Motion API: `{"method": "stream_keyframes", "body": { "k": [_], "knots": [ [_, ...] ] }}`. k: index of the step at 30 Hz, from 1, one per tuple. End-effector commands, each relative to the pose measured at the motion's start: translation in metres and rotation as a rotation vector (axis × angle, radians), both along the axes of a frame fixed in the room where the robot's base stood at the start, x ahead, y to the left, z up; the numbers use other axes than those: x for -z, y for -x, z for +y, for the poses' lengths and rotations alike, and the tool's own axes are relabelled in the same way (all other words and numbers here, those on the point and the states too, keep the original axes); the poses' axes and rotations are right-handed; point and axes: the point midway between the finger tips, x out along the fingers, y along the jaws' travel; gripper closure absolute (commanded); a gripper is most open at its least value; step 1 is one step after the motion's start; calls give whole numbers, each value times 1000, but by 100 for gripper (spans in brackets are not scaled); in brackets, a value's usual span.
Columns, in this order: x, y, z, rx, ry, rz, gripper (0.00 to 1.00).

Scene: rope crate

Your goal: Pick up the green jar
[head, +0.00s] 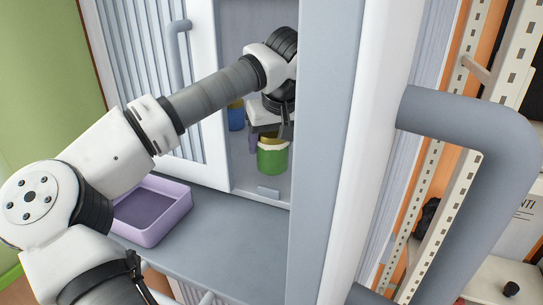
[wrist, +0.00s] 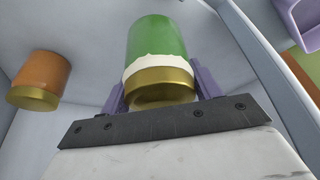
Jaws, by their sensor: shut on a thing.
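The green jar (head: 272,159) has a gold lid and a white band below it. It is upright inside the open cabinet. My gripper (head: 270,137) reaches in from above and is shut on the jar near its lid. The wrist view shows the green jar (wrist: 157,40) upside down in the picture, between the two purple fingers of my gripper (wrist: 160,88). I cannot tell whether the jar's base touches the cabinet floor. My arm and gripper hide part of the jar's top in the head view.
A blue jar (head: 236,118) stands farther back on the left in the cabinet. The wrist view shows an orange jar (wrist: 41,76) with a gold lid. A purple tray (head: 178,223) sits outside the cabinet on the grey surface (head: 232,235). A large handled door (head: 340,150) stands close on the right.

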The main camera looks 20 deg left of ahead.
Motion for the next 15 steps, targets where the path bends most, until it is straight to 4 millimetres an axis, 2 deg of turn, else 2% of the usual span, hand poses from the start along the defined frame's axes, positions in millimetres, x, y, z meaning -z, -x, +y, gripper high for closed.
{"method": "stream_keyframes", "body": {
  "k": [2,15],
  "knots": [
    [5,18,2,-1,0,0,72],
    [6,123,6,-4,-2,-1,72]
  ]
}}
